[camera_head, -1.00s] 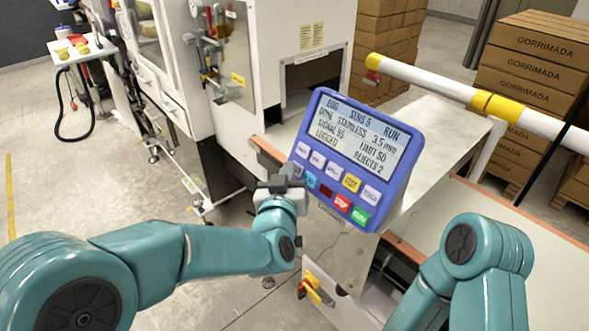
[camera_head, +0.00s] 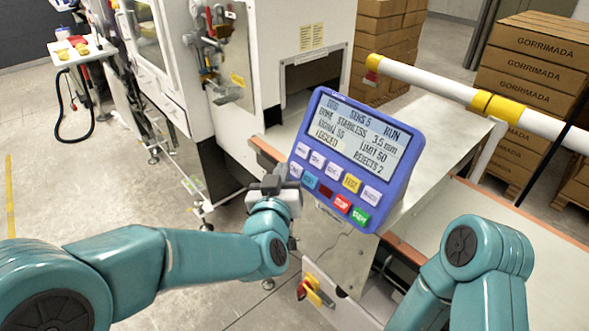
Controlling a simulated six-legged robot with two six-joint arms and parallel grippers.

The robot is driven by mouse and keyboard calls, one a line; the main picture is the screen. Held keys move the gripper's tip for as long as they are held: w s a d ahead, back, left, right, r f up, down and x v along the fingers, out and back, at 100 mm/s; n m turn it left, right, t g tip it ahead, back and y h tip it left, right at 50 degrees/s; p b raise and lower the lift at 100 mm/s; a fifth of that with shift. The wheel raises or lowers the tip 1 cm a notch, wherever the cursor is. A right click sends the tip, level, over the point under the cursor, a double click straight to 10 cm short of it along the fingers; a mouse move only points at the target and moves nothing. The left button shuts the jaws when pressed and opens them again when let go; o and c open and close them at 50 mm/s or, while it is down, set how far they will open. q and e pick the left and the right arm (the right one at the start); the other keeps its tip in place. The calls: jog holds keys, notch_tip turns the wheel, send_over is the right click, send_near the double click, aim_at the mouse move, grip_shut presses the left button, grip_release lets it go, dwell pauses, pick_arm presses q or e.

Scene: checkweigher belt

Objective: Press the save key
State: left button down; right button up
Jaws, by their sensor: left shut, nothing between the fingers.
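The blue-framed control panel (camera_head: 357,160) stands tilted at the middle of the head view, with a lit screen (camera_head: 357,134) above two rows of keys. The upper row has white keys, a yellow key (camera_head: 351,183) and another white key (camera_head: 371,195). The lower row includes a blue key (camera_head: 310,180), a dark red key (camera_head: 325,190), a red key (camera_head: 342,203) and a green key (camera_head: 360,215). I cannot make out which key is save. My left gripper (camera_head: 280,180) is shut and empty at the panel's lower left corner, partly covering the leftmost lower key. My right gripper is out of view.
A steel cover and belt (camera_head: 433,140) lie behind the panel. A red and yellow switch (camera_head: 314,291) is on the cabinet below. A white and yellow rail (camera_head: 450,88) crosses at the upper right, before stacked cartons (camera_head: 530,70). A white machine stands at the upper left.

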pick_arm(q)
jog(key=shift+s+a+r, duration=0.6)
jog(key=shift+s+a, duration=0.1)
jog(key=shift+a, duration=0.2)
jog(key=shift+s+a+r, duration=0.55)
jog(key=shift+s+a, duration=0.1)
jog(key=shift+a, duration=0.25)
jog(key=s+a+r, duration=0.1)
jog(key=s+a, duration=0.1)
jog(key=a, duration=0.1)
jog(key=s+a+r, duration=0.1)
jog(key=shift+a+r, duration=0.15)
jog(key=shift+r, duration=0.2)
jog(key=shift+a, duration=0.1)
